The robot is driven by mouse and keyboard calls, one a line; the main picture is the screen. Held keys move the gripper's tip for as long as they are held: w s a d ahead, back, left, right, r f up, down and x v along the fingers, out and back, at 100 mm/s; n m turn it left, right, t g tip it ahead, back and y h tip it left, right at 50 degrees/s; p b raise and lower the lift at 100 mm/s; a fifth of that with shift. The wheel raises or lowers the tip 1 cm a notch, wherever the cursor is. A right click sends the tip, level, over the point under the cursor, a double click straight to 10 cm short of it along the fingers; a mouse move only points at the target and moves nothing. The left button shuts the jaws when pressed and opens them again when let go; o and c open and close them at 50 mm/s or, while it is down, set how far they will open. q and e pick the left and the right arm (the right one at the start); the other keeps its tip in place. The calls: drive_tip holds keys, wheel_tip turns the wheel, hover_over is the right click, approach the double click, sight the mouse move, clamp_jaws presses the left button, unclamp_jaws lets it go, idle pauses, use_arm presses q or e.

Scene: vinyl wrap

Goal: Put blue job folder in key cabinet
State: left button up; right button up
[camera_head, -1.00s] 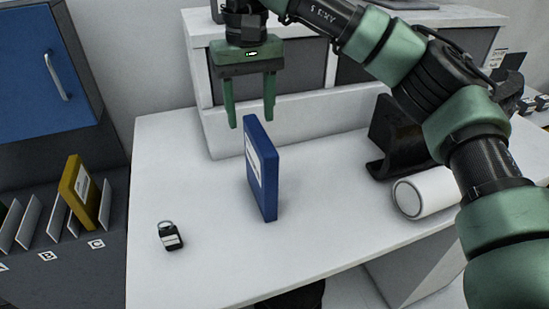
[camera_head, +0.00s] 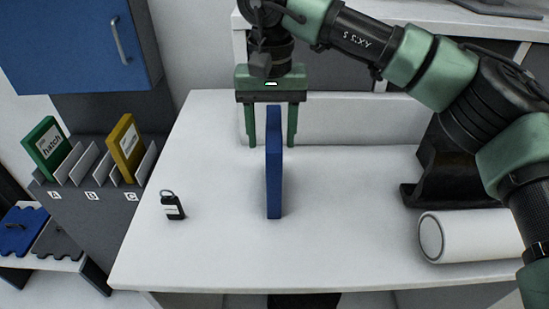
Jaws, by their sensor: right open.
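The blue job folder (camera_head: 274,170) stands upright on the white table, seen nearly edge-on. My right gripper (camera_head: 270,143) is open above and around its top part, with one finger to the left and one to the right of it. Both fingers look apart from the folder, though depth is hard to judge. A blue cabinet with a closed door and a bar handle (camera_head: 80,45) hangs at the upper left; I take it to be the key cabinet. My left gripper is not in view.
A black key fob with a ring (camera_head: 173,208) lies on the white table (camera_head: 215,250). A white roll (camera_head: 470,236) and a black holder (camera_head: 440,170) are at the right. A slotted rack (camera_head: 100,205) at the left holds a green folder (camera_head: 46,148) and a yellow folder (camera_head: 127,146).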

drive_tip(key=shift+d+f+p, duration=0.15)
drive_tip(key=shift+f+p, duration=0.05)
drive_tip(key=shift+f, duration=0.45)
drive_tip(key=shift+d+f+p, duration=0.15)
drive_tip(key=shift+f+p, duration=0.05)
drive_tip(key=shift+f, duration=0.4)
drive_tip(key=shift+a+f, duration=0.1)
drive_tip(key=shift+f, duration=0.4)
clamp_jaws()
